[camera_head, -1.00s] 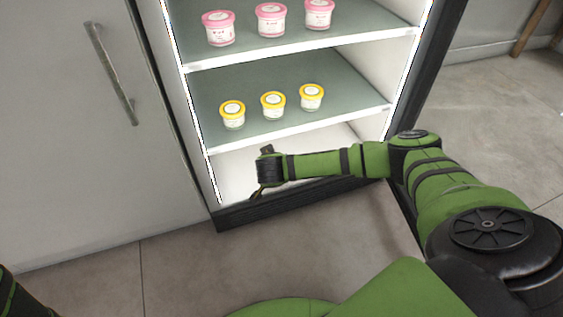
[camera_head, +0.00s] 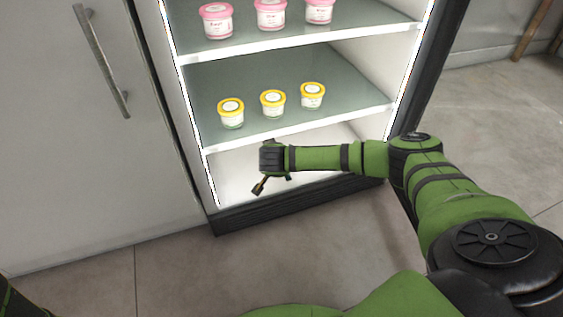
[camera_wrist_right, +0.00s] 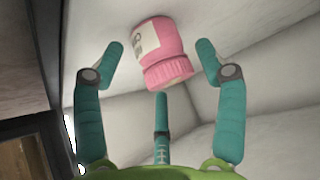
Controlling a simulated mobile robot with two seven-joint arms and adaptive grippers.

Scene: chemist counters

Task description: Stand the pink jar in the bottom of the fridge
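The pink jar (camera_wrist_right: 162,52) has a ribbed pink lid and a pale label, and shows in the right wrist view against a white surface of the fridge's bottom compartment. My right gripper (camera_wrist_right: 160,58) is open, its fingers spread around the jar with visible gaps at both sides. In the head view, my right gripper (camera_head: 272,178) is at the front of the fridge's bottom compartment (camera_head: 236,172), below the lowest shelf. The jar is hidden in that view. My left gripper is out of view.
Yellow-lidded jars (camera_head: 272,104) stand on the lowest shelf (camera_head: 340,118), just above my right wrist. Pink-lidded jars (camera_head: 270,14) stand on the shelf above. The dark fridge sill (camera_head: 300,203) lies below my right forearm. A closed white door (camera_head: 70,150) is at left.

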